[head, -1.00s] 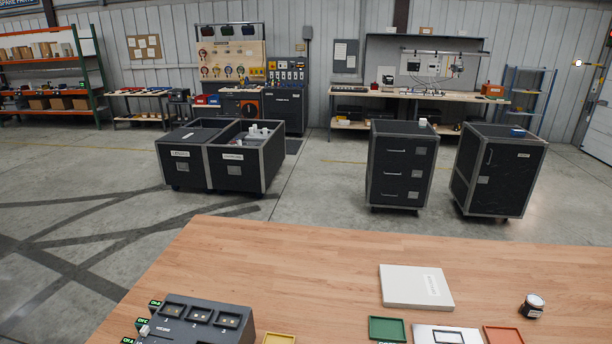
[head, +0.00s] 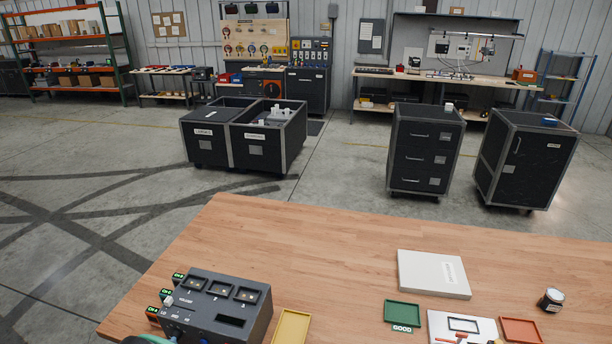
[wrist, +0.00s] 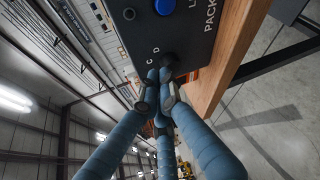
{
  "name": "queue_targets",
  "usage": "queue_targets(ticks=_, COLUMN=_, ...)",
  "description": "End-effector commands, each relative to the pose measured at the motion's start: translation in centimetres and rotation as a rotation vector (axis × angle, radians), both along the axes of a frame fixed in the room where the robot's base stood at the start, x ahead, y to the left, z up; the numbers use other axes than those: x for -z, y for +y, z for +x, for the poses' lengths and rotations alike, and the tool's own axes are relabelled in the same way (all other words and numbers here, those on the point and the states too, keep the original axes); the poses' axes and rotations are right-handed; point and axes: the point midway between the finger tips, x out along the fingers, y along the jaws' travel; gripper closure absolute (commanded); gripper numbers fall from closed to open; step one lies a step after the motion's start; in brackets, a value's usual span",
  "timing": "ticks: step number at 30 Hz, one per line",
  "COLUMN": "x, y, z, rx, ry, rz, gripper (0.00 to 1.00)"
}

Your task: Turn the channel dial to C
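The dark control box (head: 222,300) stands at the table's near left edge in the head view, with small windows on top and lit channel tags on its left side. In the wrist view its dark panel (wrist: 190,38) carries a black round dial (wrist: 168,62), with the letters C and D printed beside it. My gripper (wrist: 158,98) has blue-grey fingers with dark tips, drawn close together right at the dial. The tips overlap the dial's lower left in the picture; whether they grip it is unclear. The dial's pointer is hidden or too dark to read.
A blue button (wrist: 163,6) sits near the dial. On the wooden table (head: 330,260) are a yellow tray (head: 291,328), a green tray (head: 403,312), a red tray (head: 520,330), a white box (head: 433,273) and a small jar (head: 551,300). The table's middle is clear.

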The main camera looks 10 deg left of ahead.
Motion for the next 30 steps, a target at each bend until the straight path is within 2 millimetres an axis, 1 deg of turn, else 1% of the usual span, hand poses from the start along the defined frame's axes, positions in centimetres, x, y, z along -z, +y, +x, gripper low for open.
queue_targets(ticks=1, x=0.5, y=-0.1, z=0.5, rx=0.002, ry=0.001, rz=0.000, gripper=1.00)
queue_targets(ticks=4, x=0.4, y=-0.1, z=1.3, rx=0.002, ry=0.001, rz=-0.001, gripper=1.00)
queue_targets(ticks=9, x=0.3, y=-0.1, z=2.1, rx=0.000, ry=0.000, rz=0.000, gripper=1.00)
queue_targets(ticks=30, x=0.2, y=0.0, z=2.3, rx=0.000, ry=0.001, rz=0.000, gripper=1.00)
